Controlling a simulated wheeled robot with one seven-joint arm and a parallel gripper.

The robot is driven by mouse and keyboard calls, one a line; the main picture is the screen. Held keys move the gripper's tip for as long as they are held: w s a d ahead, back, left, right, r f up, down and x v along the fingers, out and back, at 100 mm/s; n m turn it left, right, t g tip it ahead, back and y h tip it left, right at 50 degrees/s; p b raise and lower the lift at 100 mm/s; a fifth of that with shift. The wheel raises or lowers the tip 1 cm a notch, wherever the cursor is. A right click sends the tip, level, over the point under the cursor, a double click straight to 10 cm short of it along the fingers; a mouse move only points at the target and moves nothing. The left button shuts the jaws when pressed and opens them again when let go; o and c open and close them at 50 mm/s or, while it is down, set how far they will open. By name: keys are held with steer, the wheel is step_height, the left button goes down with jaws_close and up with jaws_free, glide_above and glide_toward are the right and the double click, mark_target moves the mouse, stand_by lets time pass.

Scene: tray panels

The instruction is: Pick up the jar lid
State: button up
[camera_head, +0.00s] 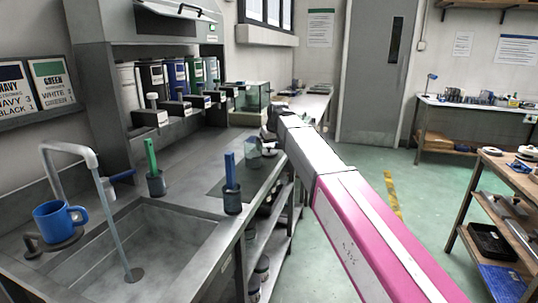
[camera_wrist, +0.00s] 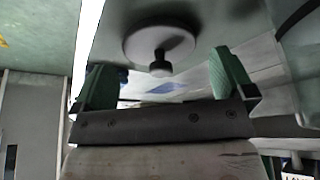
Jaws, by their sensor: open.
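The jar lid (camera_wrist: 138,37) is a grey round disc with a dark knob, lying on the grey counter in the wrist view. My gripper (camera_wrist: 160,62) is open, its two green fingers apart to either side of the knob in the picture. Nothing is held between them. I cannot tell how far the fingertips are from the lid. In the head view my gripper (camera_head: 268,134) is over the counter, partly hidden by my arm. A clear glass jar (camera_head: 252,155) stands on a dark mat just below and left of it.
A blue-handled tool in a dark cup (camera_head: 232,200) stands at the counter's front edge. A green-handled one (camera_head: 155,182) stands behind the sink (camera_head: 150,245). A blue mug (camera_head: 58,218) sits left of the sink. A glass tank (camera_head: 253,97) is farther back.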

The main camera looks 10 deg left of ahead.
steer(key=shift+x, duration=1)
steer(key=c, duration=0.8)
step_height(320, 180, up, 9)
steer(key=shift+r, duration=0.1)
steer(key=s+a+r+m, duration=0.1)
steer(key=s+a+r, duration=0.1)
steer(key=s+r, duration=0.3)
steer(key=s+a+r, duration=0.1)
steer(key=s+r, duration=0.1)
steer(key=s, duration=0.5)
step_height(320, 180, down, 6)
steer(key=shift+a, duration=0.25)
